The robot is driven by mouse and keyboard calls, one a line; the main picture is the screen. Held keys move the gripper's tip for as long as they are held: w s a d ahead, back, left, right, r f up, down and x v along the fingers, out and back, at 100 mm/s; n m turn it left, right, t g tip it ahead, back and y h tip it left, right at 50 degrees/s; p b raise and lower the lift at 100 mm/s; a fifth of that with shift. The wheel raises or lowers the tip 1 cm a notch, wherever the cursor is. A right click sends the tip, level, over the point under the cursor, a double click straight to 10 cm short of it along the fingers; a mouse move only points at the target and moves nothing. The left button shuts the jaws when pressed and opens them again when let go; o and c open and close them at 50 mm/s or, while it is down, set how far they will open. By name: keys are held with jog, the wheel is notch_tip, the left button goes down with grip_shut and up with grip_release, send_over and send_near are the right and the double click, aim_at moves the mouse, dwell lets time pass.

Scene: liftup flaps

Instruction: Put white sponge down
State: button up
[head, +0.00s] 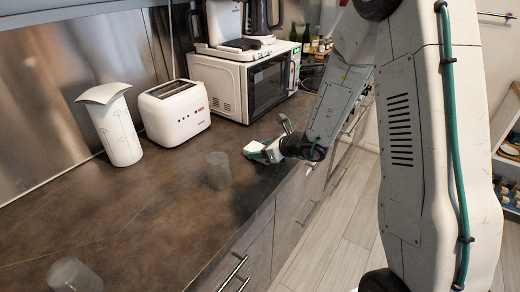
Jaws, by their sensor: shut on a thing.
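The white sponge (254,150) shows at the end of my gripper (268,150), low over the dark countertop (150,215) in front of the microwave. My gripper is shut on it. I cannot tell whether the sponge touches the counter. Part of it is hidden by the fingers.
A glass (218,171) stands to the left of the sponge, and another glass (75,275) is at the near left. A white toaster (176,112), a white container (116,130) and a microwave (245,82) stand along the back. The counter between the glasses is clear.

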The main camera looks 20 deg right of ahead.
jog(key=o, duration=0.9)
jog(key=shift+f, duration=0.1)
